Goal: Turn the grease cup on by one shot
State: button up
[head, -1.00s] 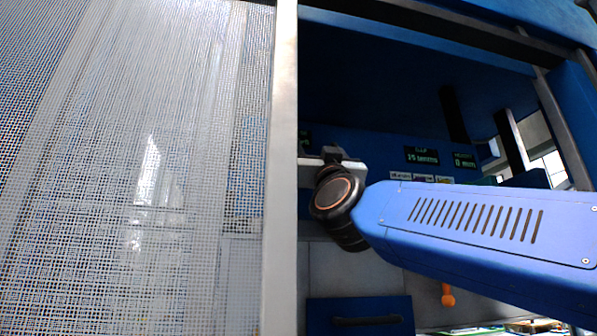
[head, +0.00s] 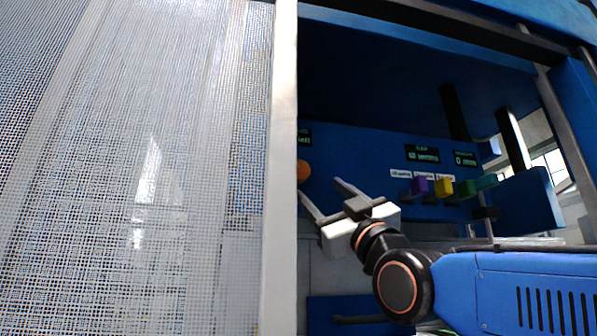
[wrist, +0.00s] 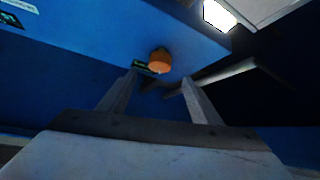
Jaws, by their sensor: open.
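A round orange knob (head: 304,171), possibly the grease cup, stands out from the blue panel beside the pale post in the head view. The post's edge partly covers it. In the wrist view the orange knob (wrist: 159,62) shows whole, just beyond the fingertips and near the middle. My gripper (head: 320,188) is open and empty, its two fingers pointing up and left toward the knob. In the wrist view my gripper (wrist: 158,78) has a finger on either side below the knob, with a gap left. The knob does not look held.
Purple (head: 421,186), yellow (head: 442,187) and green (head: 465,188) pieces sit in a row under small labels, right of my gripper. Dark displays (head: 422,154) are above them. A pale upright post (head: 283,170) and mesh screen (head: 130,150) fill the left.

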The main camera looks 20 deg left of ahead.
aim_at(299, 174)
jog(key=x, duration=1.2)
jog(key=shift+w+a+r, duration=0.1)
jog(key=shift+a+r, duration=0.05)
jog(key=shift+r, duration=0.1)
jog(key=c, duration=1)
jog(key=shift+m+t+h, duration=0.3)
jog(key=shift+m+t, duration=0.3)
jog(key=shift+m, duration=0.2)
jog(key=shift+m+t+h, duration=1.05)
jog(key=shift+m+h, duration=0.05)
jog(key=shift+m, duration=0.5)
jog(key=shift+m+t+h, duration=1.05)
jog(key=shift+m+h, duration=0.05)
jog(key=shift+m, duration=0.5)
jog(key=shift+m+t+h, duration=0.6)
jog(key=shift+m+h, duration=0.65)
jog(key=shift+m, duration=0.25)
jog(key=shift+m+t+h, duration=0.6)
jog(key=shift+m+h, duration=0.65)
jog(key=shift+m, duration=0.25)
jog(key=shift+m+h, duration=0.4)
jog(key=shift+h, duration=0.1)
